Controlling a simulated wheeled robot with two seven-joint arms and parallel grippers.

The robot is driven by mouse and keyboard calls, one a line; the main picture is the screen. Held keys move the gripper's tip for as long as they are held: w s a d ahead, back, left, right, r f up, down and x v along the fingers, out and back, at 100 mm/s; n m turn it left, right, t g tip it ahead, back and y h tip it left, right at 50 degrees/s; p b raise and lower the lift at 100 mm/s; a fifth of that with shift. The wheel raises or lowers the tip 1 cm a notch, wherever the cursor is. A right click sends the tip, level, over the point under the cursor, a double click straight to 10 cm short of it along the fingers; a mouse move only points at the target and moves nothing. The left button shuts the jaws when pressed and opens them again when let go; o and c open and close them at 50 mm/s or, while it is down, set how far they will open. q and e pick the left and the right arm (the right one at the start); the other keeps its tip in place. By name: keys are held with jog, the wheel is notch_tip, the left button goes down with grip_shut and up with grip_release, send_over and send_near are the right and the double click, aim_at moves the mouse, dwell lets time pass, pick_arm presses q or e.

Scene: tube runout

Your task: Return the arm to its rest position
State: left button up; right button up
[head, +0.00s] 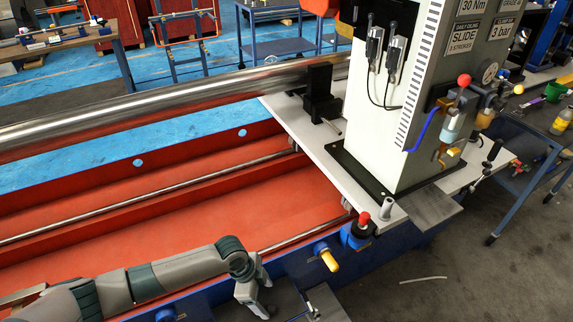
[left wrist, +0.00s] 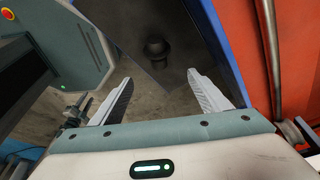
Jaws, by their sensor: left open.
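My left arm (head: 150,280) reaches in from the bottom left of the head view, over the red bed of the machine. Its gripper (head: 262,304) points down near the bed's blue front edge. In the left wrist view the two fingers of the left gripper (left wrist: 165,98) stand wide apart with nothing between them. Beyond the fingers are the dark floor and a dark round object that I cannot identify. My right gripper is in neither view.
A long steel tube (head: 170,100) runs above the red bed (head: 190,200). A grey-white cabinet (head: 385,130) stands on a white plate at the right. A red-topped knob (head: 364,218) and a yellow handle (head: 329,261) stick up along the blue front edge, close to my left gripper.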

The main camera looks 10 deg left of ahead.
pick_arm(q)
jog(key=shift+s+d, duration=0.15)
jog(key=s+d+r+n+t+h, duration=0.2)
jog(key=s+d+r+n, duration=0.25)
jog(key=s+d, duration=0.5)
jog(key=s+a+r+n+t+y, duration=0.1)
jog(key=s+a+r+n+y, duration=0.2)
jog(key=s+a+n, duration=0.5)
jog(key=s+a+r+n+y, duration=0.25)
jog(key=s+a, duration=0.35)
jog(key=a, duration=0.6)
notch_tip(320, 180, down, 29)
jog(key=s+g, duration=0.1)
jog(key=s, duration=0.1)
jog(key=s+a+f+g, duration=0.1)
jog(key=s+a+f, duration=0.2)
jog(key=s+f, duration=1.4)
jog(key=shift+s+f+b, duration=0.15)
jog(key=shift+s+b, duration=0.15)
jog(key=shift+s, duration=0.15)
